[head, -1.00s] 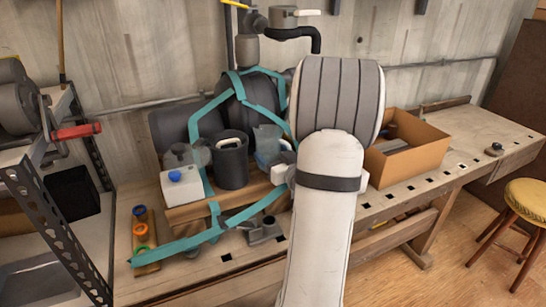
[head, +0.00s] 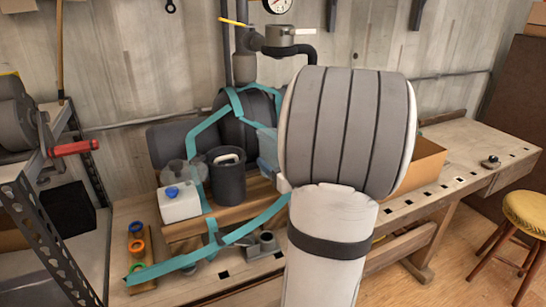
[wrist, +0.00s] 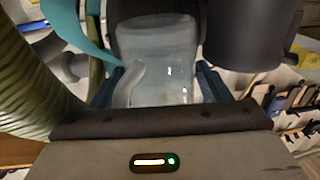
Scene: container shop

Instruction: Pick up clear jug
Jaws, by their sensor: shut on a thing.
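The clear jug (head: 268,148) is a pale, see-through bluish vessel behind the dark canister (head: 227,180) in the head view, partly hidden by my arm. In the wrist view the jug (wrist: 165,55) fills the middle, with its handle on the left. My gripper (wrist: 160,88) is shut on the jug, with dark blue fingers at its left and right sides. In the head view the fingers are hidden behind my arm. The jug's base contact cannot be seen.
Teal bars (head: 185,262) run around the wooden riser on the workbench. A white jug with a blue cap (head: 180,204) stands at the left. A cardboard box (head: 428,160) stands right of my arm. A metal shelf (head: 45,225) is at far left.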

